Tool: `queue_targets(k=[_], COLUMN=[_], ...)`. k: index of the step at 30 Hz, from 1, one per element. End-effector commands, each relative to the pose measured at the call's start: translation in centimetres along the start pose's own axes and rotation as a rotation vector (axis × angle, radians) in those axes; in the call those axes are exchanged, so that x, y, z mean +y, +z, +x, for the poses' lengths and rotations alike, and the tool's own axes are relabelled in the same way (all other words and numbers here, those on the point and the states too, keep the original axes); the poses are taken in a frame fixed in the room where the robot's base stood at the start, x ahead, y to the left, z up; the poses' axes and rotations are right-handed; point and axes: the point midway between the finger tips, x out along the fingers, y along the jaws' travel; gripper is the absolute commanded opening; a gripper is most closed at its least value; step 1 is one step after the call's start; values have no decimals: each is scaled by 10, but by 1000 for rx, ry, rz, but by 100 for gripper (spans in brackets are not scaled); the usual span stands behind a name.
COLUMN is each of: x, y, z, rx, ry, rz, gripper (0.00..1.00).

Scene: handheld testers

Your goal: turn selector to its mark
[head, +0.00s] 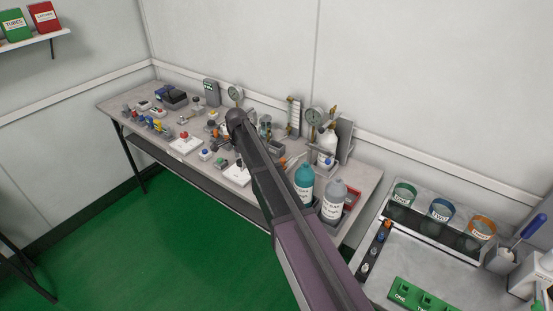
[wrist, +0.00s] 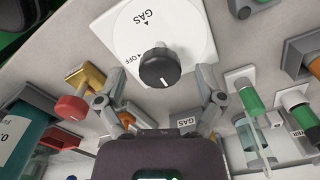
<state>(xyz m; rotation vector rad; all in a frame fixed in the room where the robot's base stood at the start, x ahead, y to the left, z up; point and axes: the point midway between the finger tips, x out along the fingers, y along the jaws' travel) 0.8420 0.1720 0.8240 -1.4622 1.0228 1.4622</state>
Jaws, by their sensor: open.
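The selector is a black round knob (wrist: 160,68) on a white round dial plate (wrist: 190,35) in the wrist view. The plate carries a GAS label with a small arrow mark towards the top and an OFF label with a mark at the left. A small white line shows on the knob's lower side. My gripper (wrist: 161,77) is open, with one grey finger to the left and one to the right of the knob, both apart from it. In the head view my arm hides the selector, and my fingers are hard to make out.
The bench (head: 115,101) is crowded with testers, gauges and valves. A teal bottle (head: 304,184) and a grey bottle (head: 334,200) stand at its right front. In the wrist view a red-knobbed brass valve (wrist: 72,108) and green-sleeved fittings (wrist: 250,100) flank my fingers.

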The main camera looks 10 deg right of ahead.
Motion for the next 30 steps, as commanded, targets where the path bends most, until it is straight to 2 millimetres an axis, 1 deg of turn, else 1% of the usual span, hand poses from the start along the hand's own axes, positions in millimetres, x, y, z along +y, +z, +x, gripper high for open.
queue_targets(k=[16,18,30], x=[0,0,0], y=[0,0,0], z=[0,-12,-44], rx=[0,0,0], ry=[0,0,0], rz=[355,351,347], gripper=[87,87,87])
